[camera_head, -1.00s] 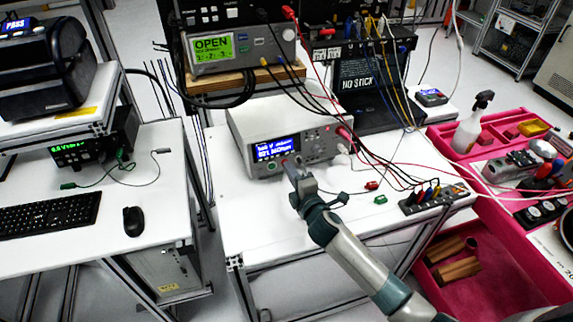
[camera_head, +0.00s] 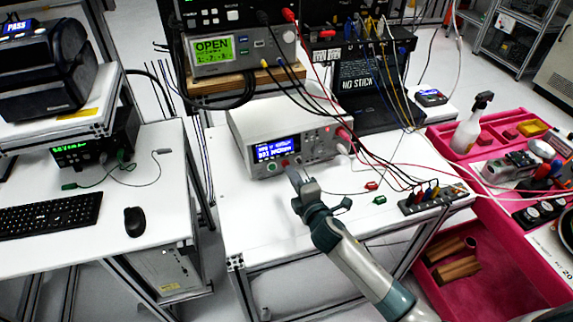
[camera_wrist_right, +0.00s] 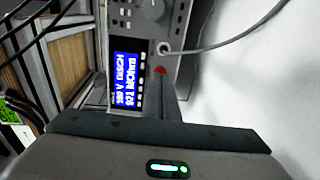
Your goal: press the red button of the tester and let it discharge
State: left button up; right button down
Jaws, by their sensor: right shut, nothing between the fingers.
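The tester (camera_head: 240,125) is a white box with a lit blue display (camera_head: 276,148) on its front, standing on the white table. The red button (camera_head: 285,162) is low on that front, right of the display's lower edge. In the right wrist view the red button (camera_wrist_right: 160,70) shows just past my fingertips, and the display (camera_wrist_right: 127,80) seems to read "DISCH" above an MOhm value. My right gripper (camera_head: 292,170) is shut and empty, its fingertips just in front of the button with a small gap apparent in the head view. My left gripper is out of view.
Red and black leads (camera_head: 375,158) run from the tester's right side to a terminal block (camera_head: 432,198). Red and green clips lie on the table nearby. A pink cart (camera_head: 475,205) stands at right.

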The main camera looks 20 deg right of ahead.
jog(key=shift+s, duration=0.1)
jog(key=shift+s+d+r+p, duration=0.15)
jog(key=shift+s+p, duration=0.35)
jog(key=shift+s, duration=0.6)
jog(key=s, duration=0.1)
jog(key=s+p, duration=0.1)
jog(key=s, duration=0.3)
jog(key=shift+d+r, duration=0.25)
jog(key=shift+r, duration=0.05)
